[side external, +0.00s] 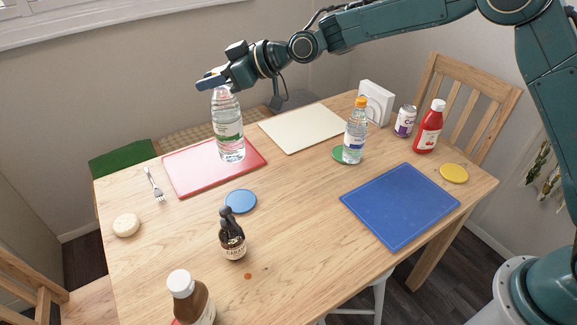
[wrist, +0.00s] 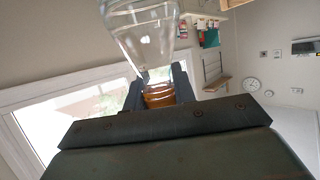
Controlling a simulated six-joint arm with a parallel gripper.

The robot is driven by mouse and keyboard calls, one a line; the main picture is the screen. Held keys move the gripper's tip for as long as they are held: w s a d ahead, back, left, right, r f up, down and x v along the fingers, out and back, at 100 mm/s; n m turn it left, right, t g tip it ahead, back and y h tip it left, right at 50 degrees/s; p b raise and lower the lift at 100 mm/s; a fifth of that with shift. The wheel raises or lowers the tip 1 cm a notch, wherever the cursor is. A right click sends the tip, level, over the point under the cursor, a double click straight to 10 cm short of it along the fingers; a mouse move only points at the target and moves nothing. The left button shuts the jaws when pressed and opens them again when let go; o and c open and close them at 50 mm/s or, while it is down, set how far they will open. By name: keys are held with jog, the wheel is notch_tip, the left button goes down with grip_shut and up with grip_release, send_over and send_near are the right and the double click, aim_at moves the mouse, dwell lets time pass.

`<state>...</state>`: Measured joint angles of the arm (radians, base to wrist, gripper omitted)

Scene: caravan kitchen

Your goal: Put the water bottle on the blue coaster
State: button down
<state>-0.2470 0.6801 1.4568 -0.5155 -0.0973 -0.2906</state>
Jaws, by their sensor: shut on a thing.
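A clear water bottle (side external: 228,122) with a green and red label is upright over the red board (side external: 185,180) at the back left. My gripper (side external: 213,82) is shut on its top; in the wrist view, my gripper (wrist: 160,92) has its fingers around the brownish cap, with the clear bottle body (wrist: 145,35) beyond. I cannot tell whether the bottle's base touches the board. The blue coaster (side external: 241,201) lies bare on the table, in front of the red board. A second clear bottle (side external: 354,137) with an orange cap stands on the green coaster (side external: 340,153).
A dark sauce bottle (side external: 232,240) stands just in front of the blue coaster. A brown bottle with a white cap (side external: 190,300) is at the front edge. A fork (side external: 154,184), a blue board (side external: 400,205), a cream board (side external: 300,128) and ketchup (side external: 429,128) lie or stand around.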

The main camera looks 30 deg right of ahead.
aim_at(224, 142)
notch_tip(224, 142, down, 12)
jog(key=shift+r, duration=0.15)
dwell(0.3)
jog(key=shift+f, duration=2.25)
jog(key=c, duration=1.1)
grip_release()
jog(key=shift+f, duration=0.1)
jog(key=shift+c, duration=0.2)
jog(key=v, duration=1.2)
